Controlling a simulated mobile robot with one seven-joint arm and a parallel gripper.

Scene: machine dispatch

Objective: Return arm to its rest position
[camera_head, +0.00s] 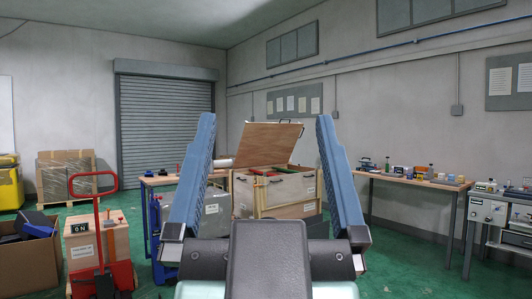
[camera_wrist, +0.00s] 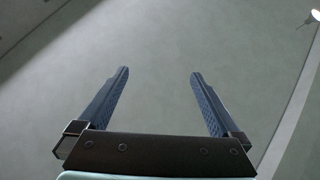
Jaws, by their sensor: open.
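My gripper (camera_head: 265,130) stands large in the middle of the head view, its two blue ridged fingers pointing up and spread wide apart. Nothing is between the fingers. The wrist view shows the same open, empty gripper (camera_wrist: 160,75) against a plain grey-green wall or ceiling surface. My arm is raised, and its dark wrist part covers the lower middle of the head view.
A wooden crate (camera_head: 308,210) with its lid (camera_head: 268,142) tilted open stands behind the gripper. A workbench (camera_head: 412,178) with several items is at right. A red pallet jack (camera_head: 102,270) and cardboard box (camera_head: 28,262) are at left. Green floor shows at lower right.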

